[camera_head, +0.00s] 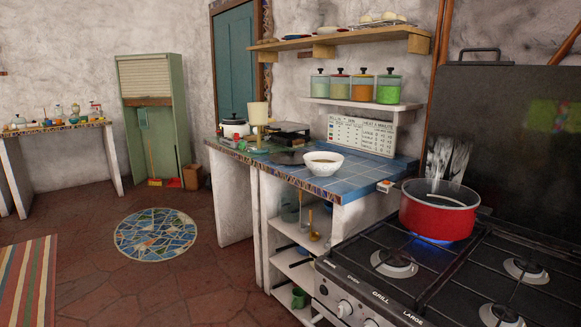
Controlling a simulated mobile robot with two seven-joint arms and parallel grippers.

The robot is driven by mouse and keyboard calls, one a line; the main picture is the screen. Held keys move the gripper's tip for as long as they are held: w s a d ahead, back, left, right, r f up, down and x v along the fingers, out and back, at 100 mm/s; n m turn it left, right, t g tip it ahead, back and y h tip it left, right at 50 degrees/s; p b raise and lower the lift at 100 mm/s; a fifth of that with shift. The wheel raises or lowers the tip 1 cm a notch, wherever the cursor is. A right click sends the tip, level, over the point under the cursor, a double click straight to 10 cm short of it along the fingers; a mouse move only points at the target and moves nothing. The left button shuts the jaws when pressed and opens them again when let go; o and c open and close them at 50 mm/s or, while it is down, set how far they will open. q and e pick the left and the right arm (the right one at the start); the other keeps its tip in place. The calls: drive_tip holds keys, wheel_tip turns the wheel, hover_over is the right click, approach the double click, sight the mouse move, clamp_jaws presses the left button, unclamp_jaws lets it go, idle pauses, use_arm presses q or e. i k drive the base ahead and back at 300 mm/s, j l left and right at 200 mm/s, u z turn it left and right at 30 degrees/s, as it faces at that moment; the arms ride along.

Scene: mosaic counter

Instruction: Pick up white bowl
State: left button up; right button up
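A white bowl (324,165) stands upright near the front edge of the blue-tiled counter (355,182), left of the stove. Neither of my grippers shows in the head view.
A red pot (439,211) sits on the stove (440,275) over a blue flame, right of the bowl. A beige lamp-like object (257,115) and a white pot (234,127) stand farther back on the counter. A small shelf with several jars (362,87) hangs above.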

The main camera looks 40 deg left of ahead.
sight(323, 165)
drive_tip(key=u, duration=1)
